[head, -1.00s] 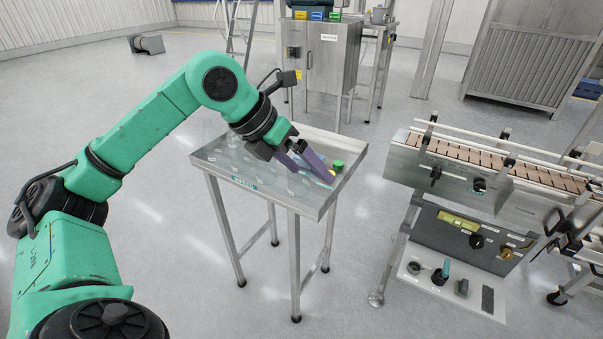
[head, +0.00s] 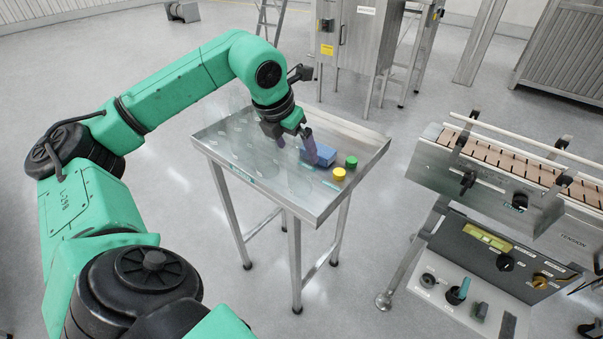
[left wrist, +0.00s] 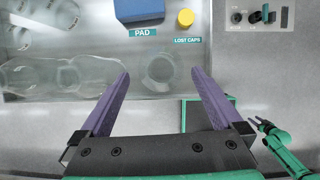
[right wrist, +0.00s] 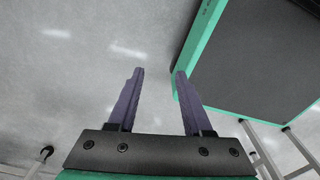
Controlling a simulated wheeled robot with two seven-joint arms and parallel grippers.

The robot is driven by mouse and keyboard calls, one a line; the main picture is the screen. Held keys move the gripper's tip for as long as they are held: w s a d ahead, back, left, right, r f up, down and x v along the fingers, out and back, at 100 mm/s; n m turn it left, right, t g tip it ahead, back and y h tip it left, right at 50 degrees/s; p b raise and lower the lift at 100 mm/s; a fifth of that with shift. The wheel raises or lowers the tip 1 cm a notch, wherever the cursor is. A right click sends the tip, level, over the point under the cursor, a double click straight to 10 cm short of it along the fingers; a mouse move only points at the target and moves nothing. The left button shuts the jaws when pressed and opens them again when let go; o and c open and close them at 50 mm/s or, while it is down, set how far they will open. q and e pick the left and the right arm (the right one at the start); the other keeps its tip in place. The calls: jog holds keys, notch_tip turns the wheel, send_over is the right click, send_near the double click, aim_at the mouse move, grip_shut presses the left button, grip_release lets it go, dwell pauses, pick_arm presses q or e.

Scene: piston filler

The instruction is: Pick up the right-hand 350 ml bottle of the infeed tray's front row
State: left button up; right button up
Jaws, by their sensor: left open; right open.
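The infeed tray (head: 355,190) is a metal-topped table. Clear bottles (head: 240,140) stand on its left and middle part, faint against the metal. In the left wrist view, several clear bottles (left wrist: 55,72) show at the left. A single clear bottle (left wrist: 158,68) shows from above, level with the gap between the fingertips; I cannot tell how far below them it is. My left gripper (head: 298,153) is open and empty above the tray; its purple fingers also show in the left wrist view (left wrist: 160,75). My right gripper (right wrist: 160,73) is open and empty over bare floor.
A blue pad (head: 324,153), a yellow cap (head: 339,174) and a green cap (head: 351,162) lie on the tray's right part. A conveyor (head: 530,165) with a control panel (head: 490,250) stands to the right, across a strip of free floor. A metal cabinet (head: 355,40) stands behind.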

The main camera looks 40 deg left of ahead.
pick_arm(q)
jog(key=p+x, duration=0.1)
jog(key=x, duration=0.3)
jog(key=shift+s+d+f, duration=0.1)
jog(key=shift+w+f, duration=0.2)
jog(key=shift+f, duration=0.1)
jog(key=shift+r, duration=0.1)
jog(key=c, duration=1.2)
pick_arm(e)
jog(key=shift+w+r, duration=0.55)
jog(key=shift+w, duration=0.05)
